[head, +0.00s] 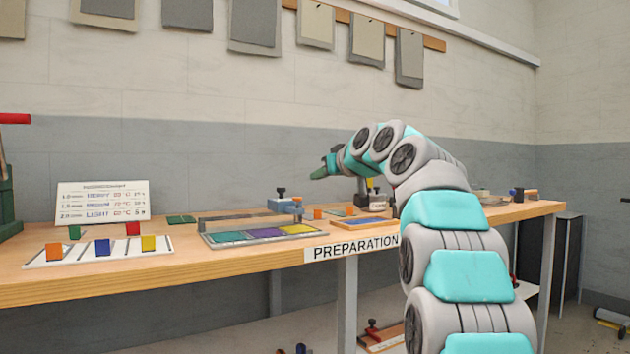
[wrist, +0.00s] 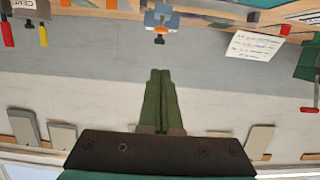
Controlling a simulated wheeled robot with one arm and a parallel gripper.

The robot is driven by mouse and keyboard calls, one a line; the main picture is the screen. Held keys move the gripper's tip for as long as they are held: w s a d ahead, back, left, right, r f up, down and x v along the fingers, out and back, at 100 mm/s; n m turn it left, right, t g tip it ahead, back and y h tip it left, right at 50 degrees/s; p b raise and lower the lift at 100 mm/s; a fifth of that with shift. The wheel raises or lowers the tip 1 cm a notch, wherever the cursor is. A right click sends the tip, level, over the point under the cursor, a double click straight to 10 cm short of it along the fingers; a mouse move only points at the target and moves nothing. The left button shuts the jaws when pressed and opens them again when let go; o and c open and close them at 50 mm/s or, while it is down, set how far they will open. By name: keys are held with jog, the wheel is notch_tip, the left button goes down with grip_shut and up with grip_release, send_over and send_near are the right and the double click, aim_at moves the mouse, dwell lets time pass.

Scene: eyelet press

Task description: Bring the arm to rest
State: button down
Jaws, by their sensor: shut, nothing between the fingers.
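My gripper (head: 321,174) is at the end of my teal and grey arm, held in the air above the wooden bench (head: 340,262) marked PREPARATION. It points to the left in the head view. In the wrist view, my gripper (wrist: 157,75) shows two green fingers lying side by side with nothing between them. That view is upside down, with the bench along the top and the wall below. No object touches the fingers.
On the bench are a tray of coloured panels (head: 205,237), a white board with coloured blocks (head: 70,258), a sign card (head: 103,203) and a small blue clamp (head: 284,205). Grey panels (head: 255,27) hang on the wall behind. The air left of my gripper is clear.

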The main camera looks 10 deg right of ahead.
dwell(0.5)
jog(key=s+a+f+m+g+h+p, duration=0.1)
jog(key=s+a+f+g, duration=0.25)
jog(key=s+f, duration=0.85)
jog(key=s+a+f+m+g+h, duration=0.15)
jog(key=s+f+g, duration=0.35)
jog(key=s+f, duration=0.7)
jog(key=s+d+f+g+h, duration=0.1)
jog(key=s+f+g, duration=0.3)
jog(key=s+f, duration=0.7)
jog(key=s+d+f+m+g+h+p, duration=0.1)
jog(key=s+f+g, duration=0.2)
jog(key=s+f, duration=0.9)
jog(key=s, duration=0.8)
jog(key=shift+s+d+f+g, duration=0.15)
jog(key=shift+s+d+g, duration=0.05)
jog(key=shift+s+g, duration=0.15)
jog(key=shift+w, duration=0.1)
